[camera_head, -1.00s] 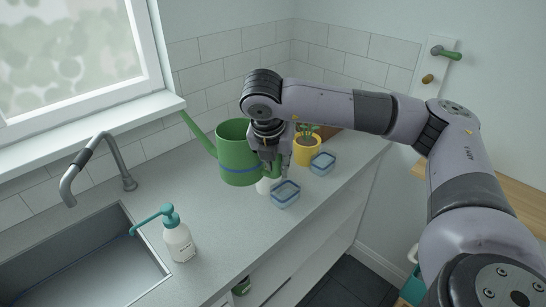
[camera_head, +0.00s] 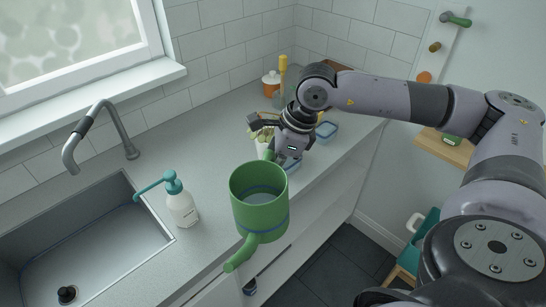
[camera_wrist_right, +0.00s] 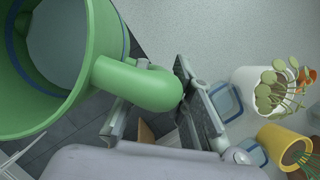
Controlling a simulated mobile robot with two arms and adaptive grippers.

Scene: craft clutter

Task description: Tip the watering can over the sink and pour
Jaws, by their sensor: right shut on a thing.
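The green watering can (camera_head: 259,215) with a blue band is held upright in front of the counter's front edge, its grey inside showing from above. Its spout (camera_head: 243,252) points toward the near left. My right gripper (camera_head: 277,156) is behind the can, shut on its handle; in the right wrist view the green handle (camera_wrist_right: 140,82) lies between the fingers. The sink (camera_head: 95,250) is at the left, apart from the can, with a dark drain (camera_head: 67,294). My left gripper is not in view.
A soap bottle (camera_head: 181,203) with a teal pump stands between sink and can. The faucet (camera_head: 103,125) arches over the sink's back. Behind my gripper are a blue-rimmed container (camera_head: 326,131), a white plant pot (camera_wrist_right: 247,82) and a yellow pot (camera_wrist_right: 277,140). Counter behind the soap bottle is clear.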

